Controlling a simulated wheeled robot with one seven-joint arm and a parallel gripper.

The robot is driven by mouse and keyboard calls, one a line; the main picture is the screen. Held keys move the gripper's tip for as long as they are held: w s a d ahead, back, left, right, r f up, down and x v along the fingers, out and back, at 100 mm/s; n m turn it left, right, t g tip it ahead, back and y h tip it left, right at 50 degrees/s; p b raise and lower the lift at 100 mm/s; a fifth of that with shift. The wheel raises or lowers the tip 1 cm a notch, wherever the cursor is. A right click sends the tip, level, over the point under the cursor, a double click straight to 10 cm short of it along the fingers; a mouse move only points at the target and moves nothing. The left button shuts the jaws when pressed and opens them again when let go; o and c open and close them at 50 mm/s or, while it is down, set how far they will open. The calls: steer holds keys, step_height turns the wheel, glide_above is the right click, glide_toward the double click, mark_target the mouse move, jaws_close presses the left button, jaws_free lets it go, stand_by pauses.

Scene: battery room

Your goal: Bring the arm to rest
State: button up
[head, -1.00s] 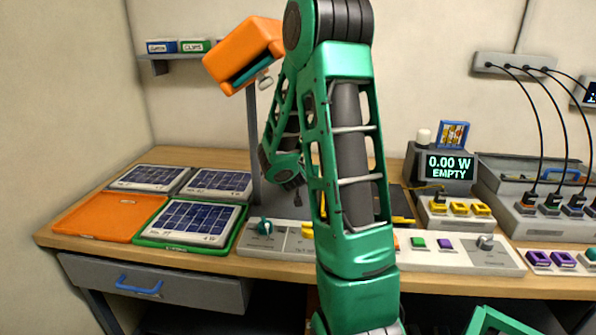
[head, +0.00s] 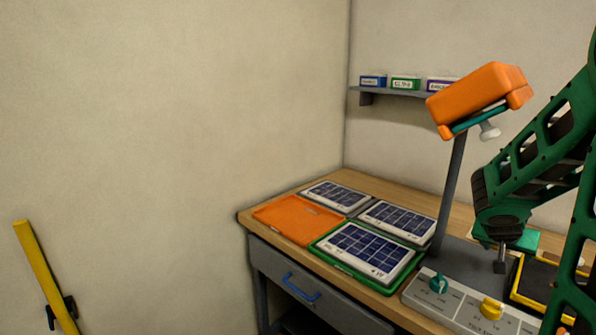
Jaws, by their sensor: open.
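My gripper (head: 500,262) hangs at the end of my green arm at the right of the head view, pointing down over the back of the workbench (head: 425,180). It is small and seen nearly edge-on, so the gap between its fingers is hard to make out. No object shows in it. It appears in front of a grey panel, to the right of the lamp post and left of a black tray with a yellow rim (head: 535,285). The rest of my arm runs out of the picture at the right edge.
An orange lamp head (head: 480,95) on a grey post (head: 450,190) stands close to my arm. Several solar panels, one on a green tray (head: 335,262), and an orange tray (head: 298,220) lie left. A knobbed console (head: 460,305) is in front. A yellow bar (head: 45,275) stands far left.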

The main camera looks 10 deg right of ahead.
steer(key=s+a+r+n+g+y, duration=0.1)
steer(key=s+a+n+g+y, duration=0.3)
steer(key=s+a, duration=1.8)
steer(key=y, duration=0.4)
steer(key=shift+a+y, duration=0.3)
steer(key=shift+y, duration=0.1)
steer(key=shift+s+r, duration=0.1)
